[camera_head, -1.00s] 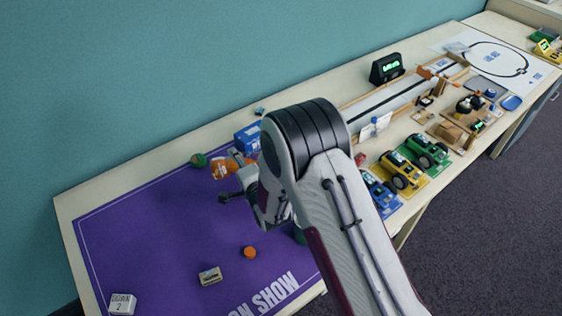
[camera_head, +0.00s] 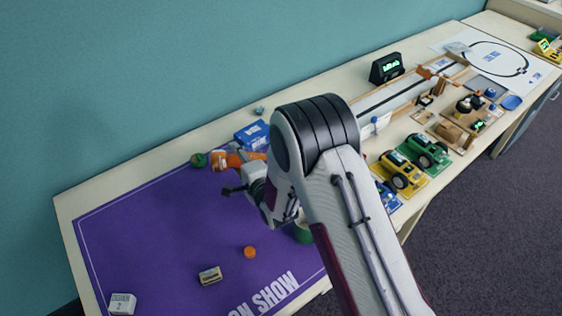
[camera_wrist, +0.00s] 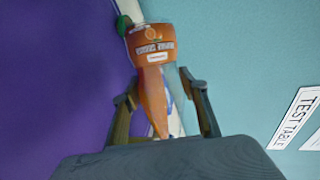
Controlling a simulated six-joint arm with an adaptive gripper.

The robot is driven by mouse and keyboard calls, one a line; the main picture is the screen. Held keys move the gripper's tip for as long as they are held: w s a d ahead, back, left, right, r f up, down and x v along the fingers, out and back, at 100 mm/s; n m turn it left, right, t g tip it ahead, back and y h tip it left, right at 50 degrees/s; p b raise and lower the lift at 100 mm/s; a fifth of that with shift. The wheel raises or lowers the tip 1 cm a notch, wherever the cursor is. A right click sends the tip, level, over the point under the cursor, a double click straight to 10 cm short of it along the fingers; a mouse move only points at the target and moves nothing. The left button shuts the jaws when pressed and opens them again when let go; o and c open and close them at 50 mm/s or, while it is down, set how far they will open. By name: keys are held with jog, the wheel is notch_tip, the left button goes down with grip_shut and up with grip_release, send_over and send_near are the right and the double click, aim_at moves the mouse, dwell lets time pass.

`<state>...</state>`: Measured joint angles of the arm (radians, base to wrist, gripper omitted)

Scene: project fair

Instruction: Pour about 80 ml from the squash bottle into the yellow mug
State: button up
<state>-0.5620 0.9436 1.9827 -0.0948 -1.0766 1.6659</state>
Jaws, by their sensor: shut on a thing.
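The squash bottle (camera_head: 222,160) is orange and lies tilted, well over to the side, at the back of the purple mat in the head view. In the wrist view the bottle (camera_wrist: 153,90) runs between the fingers, its wide labelled part at the far side and a narrower part toward me. My gripper (camera_wrist: 156,90) is shut on the bottle. In the head view my arm covers most of the grip. I do not see the yellow mug in either view; my arm hides part of the table.
A green round thing (camera_head: 303,234) is partly behind my arm. An orange cap-like piece (camera_head: 250,252) and a small block (camera_head: 210,275) lie on the purple mat (camera_head: 150,230). Toy cars (camera_head: 403,176) stand right.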

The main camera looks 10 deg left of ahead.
jog(key=shift+r, duration=0.35)
jog(key=shift+m, duration=0.3)
jog(key=shift+a+r, duration=0.15)
jog(key=shift+a, duration=0.3)
jog(key=shift+s, duration=0.1)
jog(key=shift+r+m+y, duration=0.3)
jog(key=shift+r, duration=0.05)
dwell(1.6)
jog(key=shift+s+a+f+n+h, duration=0.1)
jog(key=shift+a+f+n+h, duration=0.15)
jog(key=shift+f+n+h, duration=0.7)
jog(key=shift+s+a+f+n+h, duration=0.15)
jog(key=shift+f+n, duration=0.5)
jog(key=shift+f, duration=0.8)
jog(key=shift+a+f, duration=0.1)
